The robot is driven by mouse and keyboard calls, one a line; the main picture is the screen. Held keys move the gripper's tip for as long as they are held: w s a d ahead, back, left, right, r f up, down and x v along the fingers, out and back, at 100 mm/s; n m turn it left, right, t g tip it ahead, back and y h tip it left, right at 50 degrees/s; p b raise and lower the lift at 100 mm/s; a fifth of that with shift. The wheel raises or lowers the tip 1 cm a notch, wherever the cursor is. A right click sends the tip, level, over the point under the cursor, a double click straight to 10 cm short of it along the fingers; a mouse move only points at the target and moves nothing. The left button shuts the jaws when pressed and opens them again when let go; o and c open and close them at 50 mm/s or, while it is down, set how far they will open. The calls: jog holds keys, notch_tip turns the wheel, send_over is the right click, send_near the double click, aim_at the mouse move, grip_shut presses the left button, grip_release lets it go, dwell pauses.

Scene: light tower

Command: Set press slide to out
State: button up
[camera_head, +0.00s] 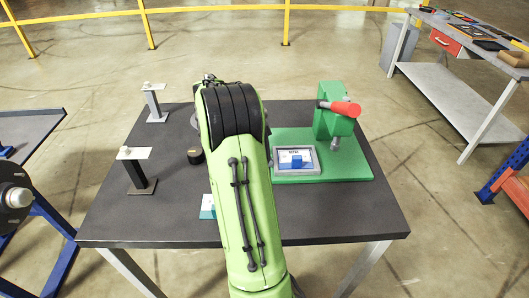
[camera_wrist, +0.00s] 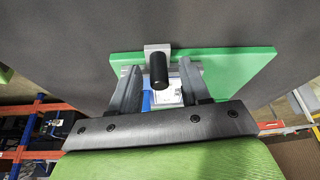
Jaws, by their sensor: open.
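The press (camera_head: 335,120) is a green block with a red handle (camera_head: 340,107), on a green base plate (camera_head: 345,167) at the right of the dark table. Its slide (camera_head: 310,170) is a grey framed tray with a blue block (camera_head: 292,159) and a white label; how far out it sits is hard to tell. In the wrist view, a black knob (camera_wrist: 158,72) on a grey bracket (camera_wrist: 157,48) shows at the green plate's edge. My gripper (camera_wrist: 159,68) is open, with one finger on each side of the knob; contact is unclear. My arm hides the gripper in the head view.
Two small stands (camera_head: 154,103) (camera_head: 138,172) with white tops are at the table's left. A dark round piece (camera_head: 195,156) and a teal-white item (camera_head: 208,208) lie beside my arm. A grey workbench (camera_head: 455,95) is at right. The table's front right is clear.

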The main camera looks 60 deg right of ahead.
jog(key=p+v, duration=0.7)
jog(key=v, duration=0.8)
jog(key=shift+w+r, duration=0.1)
